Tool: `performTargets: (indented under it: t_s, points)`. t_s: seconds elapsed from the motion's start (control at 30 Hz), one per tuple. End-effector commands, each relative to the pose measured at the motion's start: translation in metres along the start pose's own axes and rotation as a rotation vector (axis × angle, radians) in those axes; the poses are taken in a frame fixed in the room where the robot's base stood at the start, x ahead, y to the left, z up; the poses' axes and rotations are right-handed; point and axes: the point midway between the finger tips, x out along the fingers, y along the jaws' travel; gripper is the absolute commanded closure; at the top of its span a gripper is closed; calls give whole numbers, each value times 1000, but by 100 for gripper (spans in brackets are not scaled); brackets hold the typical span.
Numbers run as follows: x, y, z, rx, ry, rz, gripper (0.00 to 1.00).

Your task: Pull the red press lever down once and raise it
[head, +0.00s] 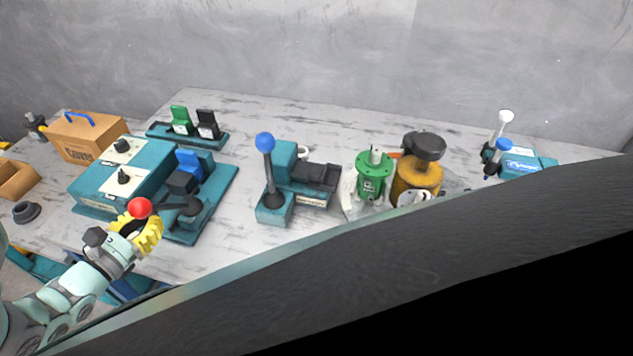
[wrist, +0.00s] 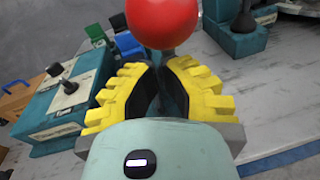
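The red press lever has a red ball knob (head: 139,208) and a dark shaft, which runs to the right to a black pivot on the teal press at the left of the table. The ball (wrist: 163,20) is large at the top of the wrist view. My gripper (head: 142,232) is at the ball end of the lever. In the wrist view its yellow fingers (wrist: 163,70) stand on either side of the dark shaft just below the ball, their tips drawn in close to it. The gripper looks shut on the shaft, though the exact contact is partly hidden.
A teal control box (head: 125,172) with black knobs stands left of the lever. A blue-knobbed lever (head: 265,143) stands on another teal unit to the right. A green pump (head: 372,178) and a yellow motor (head: 415,180) are farther right. A dark slab covers the lower right.

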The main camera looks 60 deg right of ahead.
Motion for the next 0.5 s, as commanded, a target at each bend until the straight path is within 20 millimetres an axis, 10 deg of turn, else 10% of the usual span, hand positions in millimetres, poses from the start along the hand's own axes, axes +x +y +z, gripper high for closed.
performTargets:
  t_s: [0.5]
  points:
    - [7,-1,12,-10,64,-20,100]
